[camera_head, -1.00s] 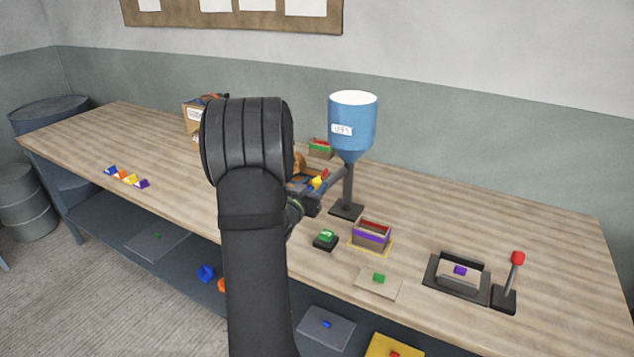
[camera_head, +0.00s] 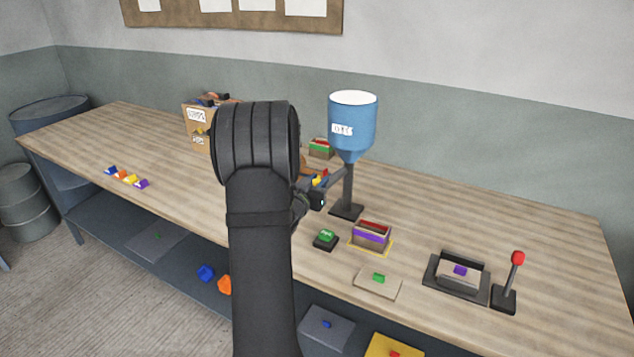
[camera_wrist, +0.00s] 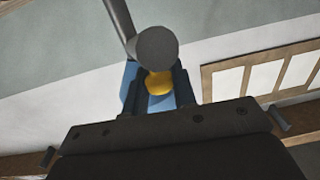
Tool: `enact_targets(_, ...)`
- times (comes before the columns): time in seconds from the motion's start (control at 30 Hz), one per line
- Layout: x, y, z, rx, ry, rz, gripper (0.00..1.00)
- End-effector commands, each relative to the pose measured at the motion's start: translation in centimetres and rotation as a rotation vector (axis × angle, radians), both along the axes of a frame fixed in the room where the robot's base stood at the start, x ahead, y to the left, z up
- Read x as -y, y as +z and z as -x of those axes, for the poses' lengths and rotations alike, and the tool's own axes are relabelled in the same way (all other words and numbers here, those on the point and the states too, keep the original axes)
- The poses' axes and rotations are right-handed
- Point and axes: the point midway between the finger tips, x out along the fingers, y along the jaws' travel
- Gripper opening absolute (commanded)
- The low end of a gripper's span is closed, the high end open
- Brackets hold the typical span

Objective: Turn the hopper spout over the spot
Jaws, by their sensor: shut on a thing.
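The blue hopper (camera_head: 352,122), with a white top, stands upright on a black post and base (camera_head: 346,210). Its grey spout (camera_head: 336,176) slopes down to the left from the hopper's bottom. My gripper (camera_head: 318,197) is at the spout's lower end, mostly hidden behind my arm. In the wrist view, my gripper (camera_wrist: 158,92) is shut on a yellow piece (camera_wrist: 158,82) beside a round grey end (camera_wrist: 157,47) with a grey tube. A yellow outline (camera_head: 388,251) on the bench surrounds an open box (camera_head: 372,238); I cannot tell whether this is the spot.
On the bench stand a green button (camera_head: 326,237), a plate with a green block (camera_head: 378,284), a black press-like fixture (camera_head: 444,281) and a red-knobbed lever (camera_head: 516,262). A cardboard box (camera_head: 196,138) stands at the back left. Small coloured pieces (camera_head: 126,177) lie left; bare bench lies between.

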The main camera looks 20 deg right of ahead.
Motion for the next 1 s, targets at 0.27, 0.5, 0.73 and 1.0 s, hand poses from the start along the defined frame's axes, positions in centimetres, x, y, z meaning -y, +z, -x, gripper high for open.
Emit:
enact_targets(0.27, 0.4, 0.1, 0.7, -0.001, 0.052, 0.001, 0.0)
enact_targets(0.5, 1.4, 0.1, 2.2, -0.001, 0.169, 0.001, 0.0)
enact_targets(0.73, 2.7, 0.0, 3.8, -0.002, 0.314, -0.001, 0.0)
enact_targets(1.0, 4.5, 0.0, 5.3, -0.001, 0.488, -0.001, 0.0)
